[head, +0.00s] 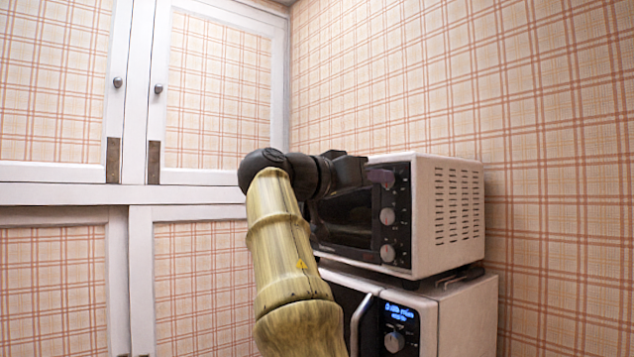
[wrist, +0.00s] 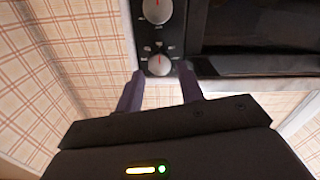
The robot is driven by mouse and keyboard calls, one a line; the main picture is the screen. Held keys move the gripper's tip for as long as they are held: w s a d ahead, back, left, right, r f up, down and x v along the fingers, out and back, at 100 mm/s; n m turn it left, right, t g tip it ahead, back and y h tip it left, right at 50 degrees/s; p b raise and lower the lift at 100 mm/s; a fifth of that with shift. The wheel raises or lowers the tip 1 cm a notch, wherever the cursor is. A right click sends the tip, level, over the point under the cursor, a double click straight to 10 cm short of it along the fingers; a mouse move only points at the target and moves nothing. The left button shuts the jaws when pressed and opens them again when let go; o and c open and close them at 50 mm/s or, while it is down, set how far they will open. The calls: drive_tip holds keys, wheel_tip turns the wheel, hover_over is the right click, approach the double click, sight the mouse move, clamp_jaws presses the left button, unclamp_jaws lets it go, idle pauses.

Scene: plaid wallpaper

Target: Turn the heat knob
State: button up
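The white toaster oven (head: 455,215) has a black front panel with a column of round silver knobs. Contact with that knob cannot be told. Another knob (wrist: 157,11) shows beyond it. The labels are too small to read.
The toaster oven stands on a white microwave (head: 465,318) with a lit blue display and a knob (head: 394,341). White cabinets (head: 215,90) with plaid panels are at the left. A plaid wall (head: 560,130) is at the right.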

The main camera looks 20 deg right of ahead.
drive_tip(key=v, duration=1.4)
drive_tip(key=shift+a, duration=0.15)
